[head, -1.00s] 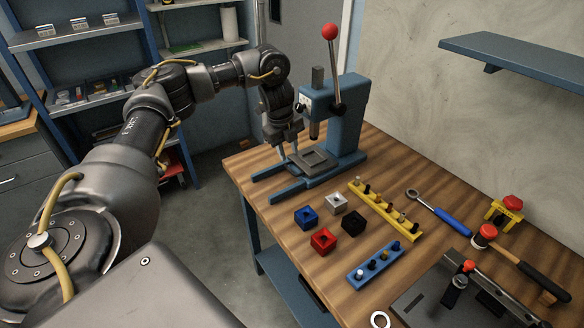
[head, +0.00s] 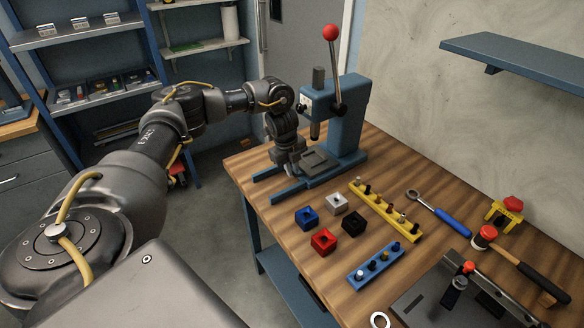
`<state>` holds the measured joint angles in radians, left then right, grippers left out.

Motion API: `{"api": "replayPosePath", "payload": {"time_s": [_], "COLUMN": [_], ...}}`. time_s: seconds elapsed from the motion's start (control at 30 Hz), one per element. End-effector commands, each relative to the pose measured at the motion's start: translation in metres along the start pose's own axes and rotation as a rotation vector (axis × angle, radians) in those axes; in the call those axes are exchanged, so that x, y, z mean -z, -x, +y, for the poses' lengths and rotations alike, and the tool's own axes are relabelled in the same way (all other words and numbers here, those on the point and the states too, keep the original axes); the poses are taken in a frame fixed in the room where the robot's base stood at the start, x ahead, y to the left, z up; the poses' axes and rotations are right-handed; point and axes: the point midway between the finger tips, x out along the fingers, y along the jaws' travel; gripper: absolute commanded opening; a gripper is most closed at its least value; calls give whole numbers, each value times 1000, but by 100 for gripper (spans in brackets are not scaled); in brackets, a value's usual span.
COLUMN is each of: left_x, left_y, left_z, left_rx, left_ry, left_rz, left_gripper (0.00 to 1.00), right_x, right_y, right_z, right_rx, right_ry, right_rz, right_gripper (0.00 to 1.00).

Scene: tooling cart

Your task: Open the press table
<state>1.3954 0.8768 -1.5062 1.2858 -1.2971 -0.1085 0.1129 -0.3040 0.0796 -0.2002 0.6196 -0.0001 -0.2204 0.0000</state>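The blue arbor press (head: 346,118) stands at the back left of the wooden bench, with a lever topped by a red ball (head: 330,32). Its grey press table (head: 321,162) lies low between the two blue base rails, under the ram (head: 315,130). My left gripper (head: 291,168) points down at the left side of the press table, low over the base rails. It hides part of the table's left edge. Its fingers are small and dark here, so I cannot tell their opening or whether they touch the table. My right gripper is not in view.
Red (head: 323,241), blue (head: 306,217), grey and black blocks lie in front of the press. A yellow peg rack (head: 385,212), a blue peg rack (head: 376,264), a ratchet (head: 440,213) and a hammer (head: 520,262) lie to the right. A wall shelf (head: 520,62) hangs above.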

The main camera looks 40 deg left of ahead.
Motion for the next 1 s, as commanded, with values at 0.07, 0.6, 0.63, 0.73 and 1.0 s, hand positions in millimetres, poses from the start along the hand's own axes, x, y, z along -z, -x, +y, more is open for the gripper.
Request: {"api": "replayPosePath", "payload": {"time_s": [0.07,0.6,0.63,0.73,1.0], "left_x": [0,-2,-2,-2,-2], "left_y": [0,11,13,17,23], "left_z": [0,41,51,81,130], "left_rx": [0,-10,-11,-12,-5], "left_ry": [0,1,1,1,0], "left_rz": [0,3,3,3,2], "left_gripper": [3,0,0,0,0], "right_x": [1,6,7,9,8], "right_y": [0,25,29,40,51], "right_z": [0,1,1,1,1], "right_rx": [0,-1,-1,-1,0], "right_ry": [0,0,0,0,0], "right_rz": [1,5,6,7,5], "right_gripper": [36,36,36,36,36]}}
